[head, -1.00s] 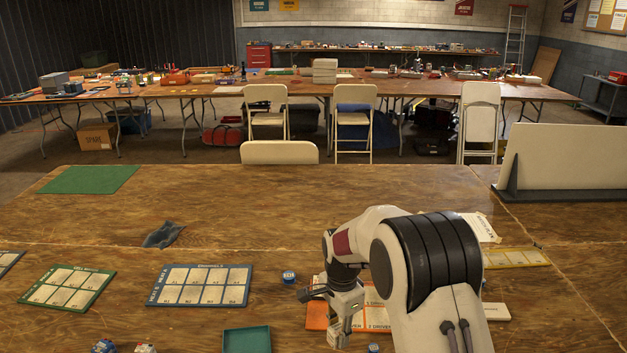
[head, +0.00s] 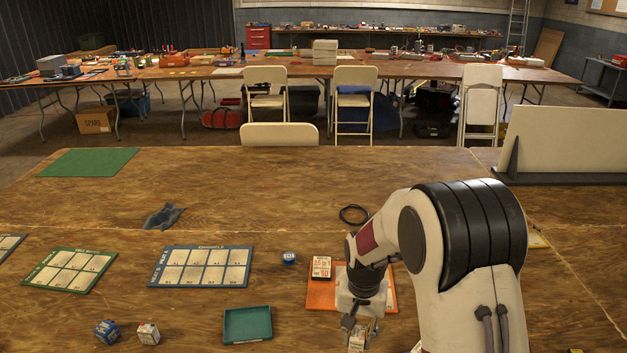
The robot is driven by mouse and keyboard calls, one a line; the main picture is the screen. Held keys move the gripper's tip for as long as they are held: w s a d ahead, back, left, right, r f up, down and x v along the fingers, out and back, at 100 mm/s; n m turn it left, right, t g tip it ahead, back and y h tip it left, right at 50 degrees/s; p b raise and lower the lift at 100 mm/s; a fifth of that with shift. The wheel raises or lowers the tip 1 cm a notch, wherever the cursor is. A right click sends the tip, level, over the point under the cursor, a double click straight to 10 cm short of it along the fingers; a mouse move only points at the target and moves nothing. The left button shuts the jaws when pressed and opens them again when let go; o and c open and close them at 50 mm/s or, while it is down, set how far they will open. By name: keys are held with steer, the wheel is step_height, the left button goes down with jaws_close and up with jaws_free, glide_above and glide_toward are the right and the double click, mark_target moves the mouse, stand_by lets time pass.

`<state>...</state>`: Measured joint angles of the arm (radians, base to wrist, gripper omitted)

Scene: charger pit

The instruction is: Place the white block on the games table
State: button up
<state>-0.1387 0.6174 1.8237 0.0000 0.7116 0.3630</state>
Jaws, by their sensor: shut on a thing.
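My gripper (head: 359,329) is low over the near table (head: 265,200), at the front edge of an orange board (head: 322,296). It is shut on a small whitish block (head: 356,342), which shows only in part between and below the fingers. I cannot tell whether that block touches the table. Another small white block (head: 148,334) with red marks sits at the front left, beside a blue block (head: 107,331). No label in view tells which table is the games table.
A teal tray (head: 247,325) lies left of my gripper. A red-and-white card box (head: 321,268) is on the orange board. The table's middle is mostly clear.

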steer(key=s+d+r+n, duration=0.2)
steer(key=s+d+r, duration=0.1)
steer(key=s+d, duration=0.4)
steer(key=shift+s+n, duration=0.2)
steer(key=shift+n, duration=0.1)
stand_by(0.4)
steer(key=w+d, duration=0.2)
steer(key=w, duration=0.6)
steer(key=w+d, duration=0.2)
steer(key=w, duration=0.6)
steer(key=shift+w+d+f, duration=0.25)
steer(key=shift+w+d, duration=0.1)
